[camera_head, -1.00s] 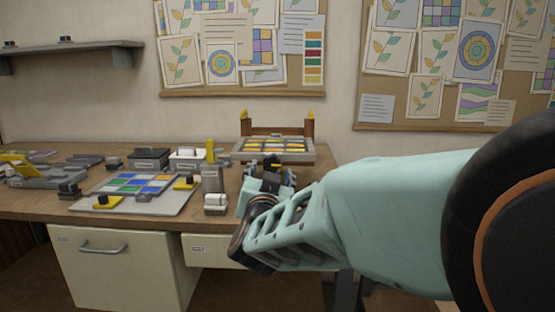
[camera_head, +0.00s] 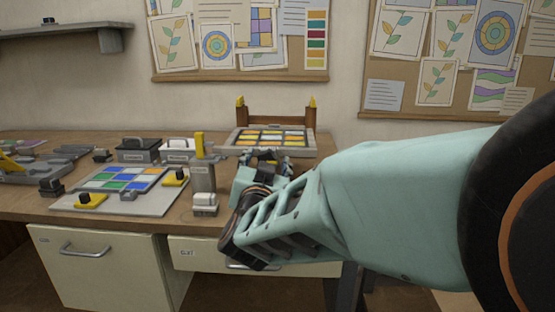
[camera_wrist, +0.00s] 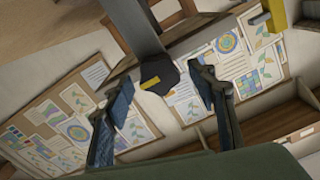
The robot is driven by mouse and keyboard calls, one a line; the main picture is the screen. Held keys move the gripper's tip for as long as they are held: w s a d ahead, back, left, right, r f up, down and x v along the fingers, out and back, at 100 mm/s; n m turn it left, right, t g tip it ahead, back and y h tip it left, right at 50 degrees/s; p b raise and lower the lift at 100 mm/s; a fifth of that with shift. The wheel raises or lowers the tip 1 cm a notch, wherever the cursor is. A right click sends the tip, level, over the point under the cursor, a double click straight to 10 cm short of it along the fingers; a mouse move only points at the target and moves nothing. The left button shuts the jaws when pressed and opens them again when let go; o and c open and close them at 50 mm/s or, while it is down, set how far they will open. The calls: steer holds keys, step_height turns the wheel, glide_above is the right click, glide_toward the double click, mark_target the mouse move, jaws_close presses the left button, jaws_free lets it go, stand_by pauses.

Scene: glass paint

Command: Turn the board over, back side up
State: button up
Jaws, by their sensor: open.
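Two boards with coloured panes show in the head view. The other (camera_head: 270,137), mostly orange and yellow, lies in a grey frame at the back, in front of a wooden stand (camera_head: 276,112). I cannot tell which one the task means. My gripper (camera_head: 264,160) is just in front of the back board, partly hidden by my wrist. In the wrist view my gripper (camera_wrist: 162,98) is open, with a dark knob (camera_wrist: 158,72) on a grey bar showing between its fingers; I see no board held.
Yellow-topped clamps (camera_head: 90,200) sit on the left base plate. A grey post with a yellow top (camera_head: 201,172) and a white-topped block (camera_head: 205,203) stand left of my gripper. Dark and white boxes (camera_head: 138,150) stand behind. Pinboards hang on the wall.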

steer(key=shift+c, duration=0.4)
jaws_close()
